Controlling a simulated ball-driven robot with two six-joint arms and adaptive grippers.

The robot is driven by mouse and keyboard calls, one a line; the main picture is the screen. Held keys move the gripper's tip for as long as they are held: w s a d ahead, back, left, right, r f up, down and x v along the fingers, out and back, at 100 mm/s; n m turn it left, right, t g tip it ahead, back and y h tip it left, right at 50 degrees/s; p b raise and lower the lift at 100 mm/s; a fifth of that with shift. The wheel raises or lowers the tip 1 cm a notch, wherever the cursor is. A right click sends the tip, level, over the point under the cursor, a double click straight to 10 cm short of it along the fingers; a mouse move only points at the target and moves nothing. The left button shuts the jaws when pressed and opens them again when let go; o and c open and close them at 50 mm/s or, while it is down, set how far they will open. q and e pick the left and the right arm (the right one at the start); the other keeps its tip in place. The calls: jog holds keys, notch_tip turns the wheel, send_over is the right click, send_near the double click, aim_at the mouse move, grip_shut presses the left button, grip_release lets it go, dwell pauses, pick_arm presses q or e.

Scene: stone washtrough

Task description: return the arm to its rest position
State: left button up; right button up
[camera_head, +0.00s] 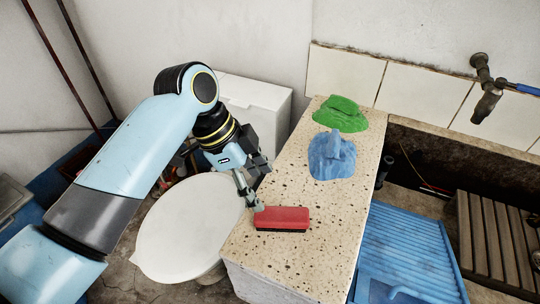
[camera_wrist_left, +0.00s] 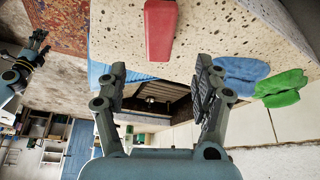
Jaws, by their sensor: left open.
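My left gripper (camera_head: 258,187) is open and empty. In the head view it hangs at the left edge of the speckled stone counter, just behind and above the red brush-like block (camera_head: 282,218). In the left wrist view the two fingers of my left gripper (camera_wrist_left: 163,82) stand wide apart with nothing between them. The red block (camera_wrist_left: 160,30) lies on the counter beyond them. My right gripper (camera_wrist_left: 38,46) shows small at the left edge of the left wrist view; its finger opening is too small to tell.
A green cloth (camera_head: 340,113) and a blue cloth (camera_head: 331,155) lie on the stone counter (camera_head: 280,262). A round white lid or stool top (camera_head: 185,235) is below my left arm. A blue ribbed washboard (camera_head: 405,255) and a slatted wooden rack (camera_head: 492,240) are at right. A tap (camera_head: 487,90) is on the wall.

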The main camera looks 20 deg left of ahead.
pick_arm(q)
jog(key=s+a+r+n+t+y, duration=0.1)
jog(key=s+a+r+n+y, duration=0.2)
jog(key=s+a+n, duration=0.45)
jog(key=s+a+r+n+t+y, duration=0.1)
jog(key=s+a+r+n+y, duration=0.25)
jog(key=s, duration=0.65)
notch_tip(320, 180, down, 31)
jog(key=a+n+g+h+b, duration=0.1)
jog(key=a+n+b, duration=0.1)
jog(key=b, duration=0.5)
jog(key=s+f+b, duration=0.3)
jog(key=s+f, duration=0.7)
jog(key=f, duration=0.2)
jog(key=s+f+g+b, duration=0.1)
jog(key=s+f+b, duration=0.3)
jog(key=s+f, duration=0.5)
notch_tip(320, 180, down, 4)
jog(key=shift+s+a+f+g, duration=0.15)
jog(key=shift+s+a+g, duration=0.15)
jog(key=shift+s+a, duration=0.05)
